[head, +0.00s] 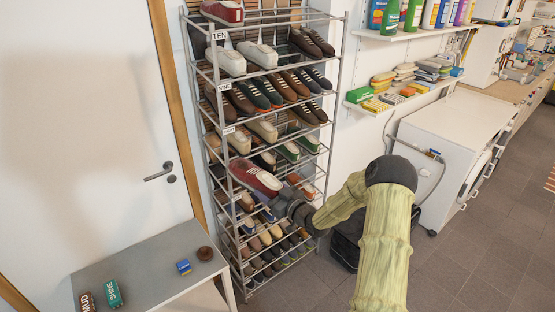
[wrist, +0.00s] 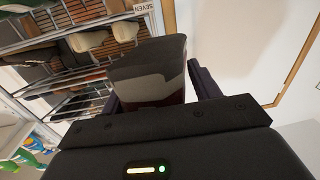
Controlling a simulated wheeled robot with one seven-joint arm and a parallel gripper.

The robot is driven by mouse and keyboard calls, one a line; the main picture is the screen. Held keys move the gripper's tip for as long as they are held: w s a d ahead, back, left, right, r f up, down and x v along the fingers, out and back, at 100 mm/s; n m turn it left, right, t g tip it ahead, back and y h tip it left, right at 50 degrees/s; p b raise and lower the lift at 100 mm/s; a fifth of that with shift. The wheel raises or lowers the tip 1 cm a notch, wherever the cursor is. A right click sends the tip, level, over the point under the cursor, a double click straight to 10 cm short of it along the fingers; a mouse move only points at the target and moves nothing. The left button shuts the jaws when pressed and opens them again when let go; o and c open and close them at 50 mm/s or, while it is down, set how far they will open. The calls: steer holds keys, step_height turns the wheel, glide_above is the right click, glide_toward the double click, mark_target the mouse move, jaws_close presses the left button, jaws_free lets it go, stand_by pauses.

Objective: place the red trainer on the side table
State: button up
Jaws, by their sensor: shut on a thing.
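My gripper lies at the trainer's right end in the head view. The side table (head: 150,258), with a grey top, stands at the lower left, below and left of the trainer. Another red shoe (head: 222,12) sits on the top visible shelf.
The shoe tower (head: 341,75) holds several rows of shoes.

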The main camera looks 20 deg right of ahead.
steer(key=s+a+f+m+h+b, duration=0.2)
steer(key=s+f, duration=0.3)
steer(key=f, duration=0.6)
steer(key=s+a+f+m+t+h+b, duration=0.1)
steer(key=s+a+f+m+h+b, duration=0.1)
steer(key=f, duration=0.9)
steer(key=s+a+m+h, duration=0.1)
steer(key=s+a+h, duration=0.1)
steer(key=s+h, duration=0.1)
steer(key=shift+s+a+t+h, duration=0.3)
steer(key=shift+s, duration=0.05)
steer(key=shift+a+f, duration=0.1)
